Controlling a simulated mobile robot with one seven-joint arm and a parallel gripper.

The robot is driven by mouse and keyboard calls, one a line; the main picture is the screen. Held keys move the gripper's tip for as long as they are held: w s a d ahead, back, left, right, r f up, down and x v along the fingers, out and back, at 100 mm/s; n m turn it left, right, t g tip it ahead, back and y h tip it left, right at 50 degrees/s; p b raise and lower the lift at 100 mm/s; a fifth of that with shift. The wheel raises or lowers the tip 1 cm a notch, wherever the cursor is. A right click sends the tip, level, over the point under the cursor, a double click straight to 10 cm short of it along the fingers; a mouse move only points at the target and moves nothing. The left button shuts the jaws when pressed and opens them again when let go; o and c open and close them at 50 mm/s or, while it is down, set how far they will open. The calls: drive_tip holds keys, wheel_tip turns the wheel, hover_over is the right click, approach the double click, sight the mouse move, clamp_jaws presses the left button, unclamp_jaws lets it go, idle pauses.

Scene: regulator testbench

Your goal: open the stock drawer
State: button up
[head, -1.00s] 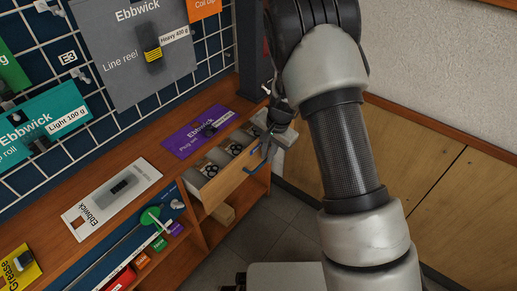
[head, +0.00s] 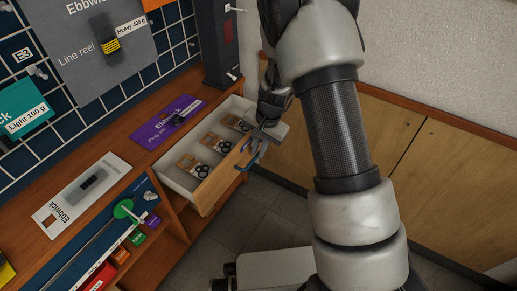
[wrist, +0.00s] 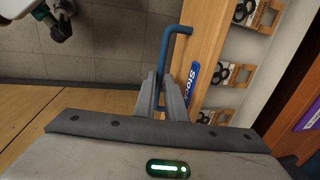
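The stock drawer (head: 210,188) stands pulled out from the wooden bench, with several small packets holding dark rings inside. Its front, with a blue "Stock" label, shows in the wrist view (wrist: 206,55). A blue bar handle (wrist: 178,32) is fixed to the drawer front. My gripper (wrist: 167,92) has its two fingers on either side of the handle's bar, closed around it. In the head view my gripper (head: 262,138) is at the drawer's front right, partly hiding the handle.
A purple Ebbwick card (head: 168,122) and a white card (head: 82,192) lie on the bench top (head: 120,145). A dark post (head: 222,50) stands behind the drawer. Wooden panels (head: 430,165) line the right wall. Grey floor (head: 235,215) is open before the drawer.

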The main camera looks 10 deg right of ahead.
drive_tip(key=o, duration=0.4)
drive_tip(key=shift+c, duration=0.2)
drive_tip(key=shift+r, duration=0.1)
wheel_tip(320, 180, up, 17)
drive_tip(key=s+d+p, duration=0.2)
drive_tip(key=p, duration=0.3)
drive_tip(key=shift+d, duration=0.25)
drive_tip(key=s+d+r+n+t, duration=0.1)
drive_tip(key=s+r+n, duration=0.1)
drive_tip(key=s+r, duration=0.45)
drive_tip(key=s+d+r+n+t, duration=0.15)
drive_tip(key=s+r, duration=0.25)
drive_tip(key=r, duration=0.5)
drive_tip(key=s+d+r+n+t+h, duration=0.1)
drive_tip(key=s+r+n, duration=0.1)
drive_tip(key=s, duration=0.4)
drive_tip(key=s+d+r+n+t+h, duration=0.1)
drive_tip(key=s+d+r+n, duration=0.1)
drive_tip(key=s, duration=0.5)
wheel_tip(320, 180, up, 20)
drive_tip(key=p, duration=1.9)
drive_tip(key=shift+w+a+p, duration=0.2)
drive_tip(key=shift+p, duration=0.2)
